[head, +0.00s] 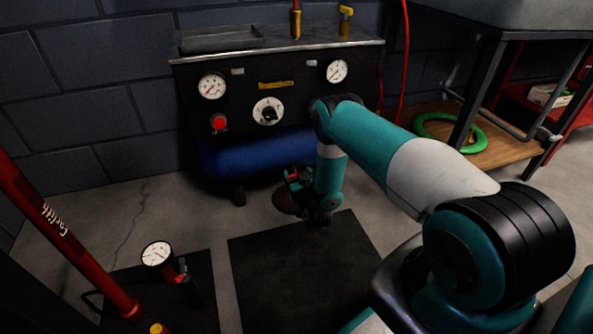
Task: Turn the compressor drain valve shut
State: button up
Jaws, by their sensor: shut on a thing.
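The compressor is a black panel unit (250,92) with a blue tank (255,155) below it, against the wall. A small red part (292,174), which looks like the drain valve's handle, shows low in front of the tank's right half. My gripper (297,186) is at this red part, shut on it. My wrist and forearm hide most of the gripper and the right end of the tank. The fingertips are too small and dark to make out, and the handle's angle cannot be told. A brownish round shape (285,202) shows just below.
The panel carries two gauges (212,86), a dial (268,111) and a red knob (219,122). A red stand (62,240) and a floor gauge (157,254) are at left. A dark mat (290,265) lies in front. A workbench with a green hose (470,125) is at right.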

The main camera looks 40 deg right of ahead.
dwell(0.3)
jog(key=o, duration=0.9)
jog(key=shift+o, duration=0.2)
jog(key=shift+s, duration=0.1)
jog(key=p+v, duration=1.4)
jog(key=v, duration=0.3)
jog(key=shift+r+p, duration=0.2)
jog(key=shift+p, duration=0.2)
jog(key=shift+s+a, duration=0.1)
jog(key=shift+s, duration=0.05)
